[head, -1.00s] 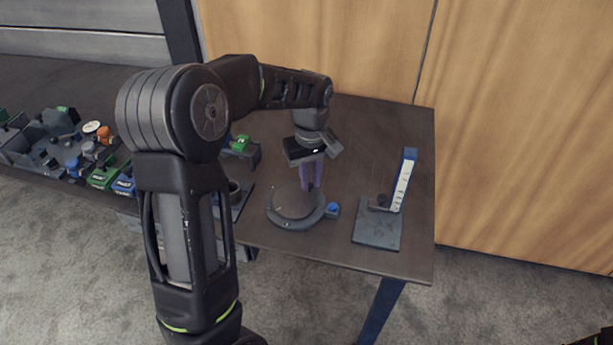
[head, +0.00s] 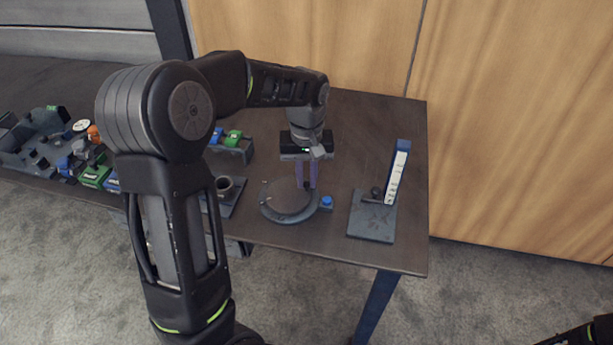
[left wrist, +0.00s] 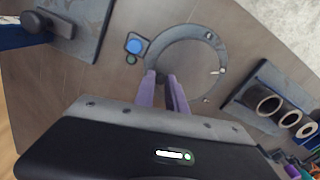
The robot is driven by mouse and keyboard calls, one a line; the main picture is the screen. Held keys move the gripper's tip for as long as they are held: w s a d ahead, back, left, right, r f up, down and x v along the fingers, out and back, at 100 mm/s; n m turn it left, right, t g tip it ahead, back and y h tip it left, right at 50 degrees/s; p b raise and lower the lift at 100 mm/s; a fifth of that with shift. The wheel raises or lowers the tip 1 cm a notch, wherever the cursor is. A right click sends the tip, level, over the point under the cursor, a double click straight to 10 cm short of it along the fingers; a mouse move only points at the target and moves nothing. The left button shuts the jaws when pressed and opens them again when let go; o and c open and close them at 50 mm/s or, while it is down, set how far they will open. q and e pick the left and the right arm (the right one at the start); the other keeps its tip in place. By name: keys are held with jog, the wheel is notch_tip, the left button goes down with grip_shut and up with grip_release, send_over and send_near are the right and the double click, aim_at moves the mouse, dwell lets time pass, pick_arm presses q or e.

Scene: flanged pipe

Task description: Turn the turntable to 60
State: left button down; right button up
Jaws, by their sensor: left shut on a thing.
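The turntable (head: 286,204) is a round grey disc with a raised rim, near the table's front edge. It also shows in the left wrist view (left wrist: 192,62). A blue button (head: 326,201) sits on a small block at its right side. My left gripper (head: 306,184) points down at the turntable's far right edge, its purple fingers shut on a small dark peg there. In the left wrist view the fingertips (left wrist: 162,77) meet the rim, and the hand hides most of what they grip. My right gripper is not in view.
A stand with an upright white scale (head: 397,178) is to the right. A dark block with a round socket (head: 225,187) and a rack with blue and green parts (head: 232,142) stand left. A cluttered tray (head: 45,150) is farther left.

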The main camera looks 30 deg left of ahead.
pick_arm(q)
jog(key=c, duration=1.4)
grip_release()
jog(key=shift+o, duration=0.2)
notch_tip(320, 180, up, 8)
jog(key=shift+f+b, duration=0.1)
jog(key=shift+b, duration=0.2)
